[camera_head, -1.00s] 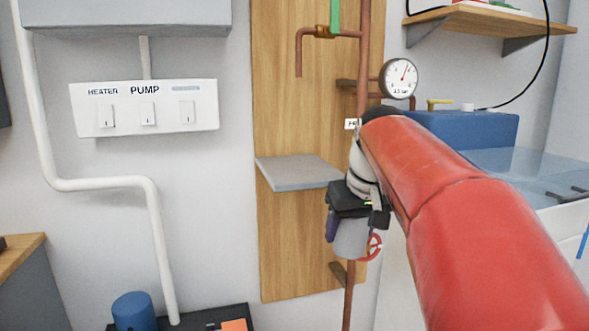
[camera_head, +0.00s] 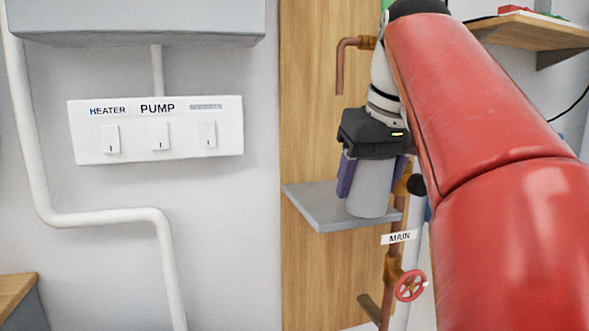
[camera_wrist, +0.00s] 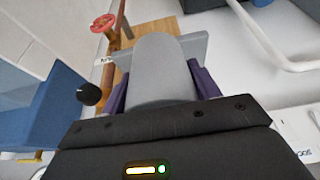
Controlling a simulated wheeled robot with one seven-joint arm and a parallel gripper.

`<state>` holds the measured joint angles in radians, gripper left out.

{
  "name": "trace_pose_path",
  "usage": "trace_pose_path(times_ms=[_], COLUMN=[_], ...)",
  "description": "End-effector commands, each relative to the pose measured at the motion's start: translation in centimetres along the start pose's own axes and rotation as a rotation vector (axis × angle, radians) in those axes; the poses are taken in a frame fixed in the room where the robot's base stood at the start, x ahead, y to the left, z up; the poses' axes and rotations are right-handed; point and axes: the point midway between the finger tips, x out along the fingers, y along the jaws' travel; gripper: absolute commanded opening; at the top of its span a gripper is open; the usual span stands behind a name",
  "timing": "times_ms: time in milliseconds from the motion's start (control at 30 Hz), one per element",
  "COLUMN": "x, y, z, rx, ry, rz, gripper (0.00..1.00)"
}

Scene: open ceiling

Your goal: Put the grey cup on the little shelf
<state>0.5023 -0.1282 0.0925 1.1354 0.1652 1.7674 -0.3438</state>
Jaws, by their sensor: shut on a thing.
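The grey cup (camera_head: 370,187) is upright between the purple fingers of my gripper (camera_head: 368,172), which is shut on it. In the head view the cup's lower end overlaps the right part of the little grey shelf (camera_head: 315,205), fixed to the wooden board. I cannot tell whether the cup's bottom touches the shelf or hangs just above it. In the wrist view the cup (camera_wrist: 160,70) fills the space between the fingers, and a strip of the shelf (camera_wrist: 195,46) shows beside it.
A copper pipe with a MAIN label (camera_head: 399,237) and a red valve wheel (camera_head: 410,285) runs close to the shelf's right. A bent copper pipe (camera_head: 342,65) is above the shelf. A switch panel (camera_head: 156,130) is on the wall at left. The shelf's left part is bare.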

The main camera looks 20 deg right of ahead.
Motion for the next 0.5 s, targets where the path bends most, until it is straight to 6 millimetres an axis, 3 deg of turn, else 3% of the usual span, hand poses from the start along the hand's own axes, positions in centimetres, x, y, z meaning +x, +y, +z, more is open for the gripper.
trace_pose_path(times_ms=[100,200,500], x=[1.0,1.9,2.8], y=[0.0,0.0,0.0], z=[-3.1,-4.9,-7.0], rx=[-0.002,-0.002,-0.001], ry=[-0.001,0.0,0.0], rz=[-0.002,-0.002,0.0], gripper=[0.39,0.39,0.39])
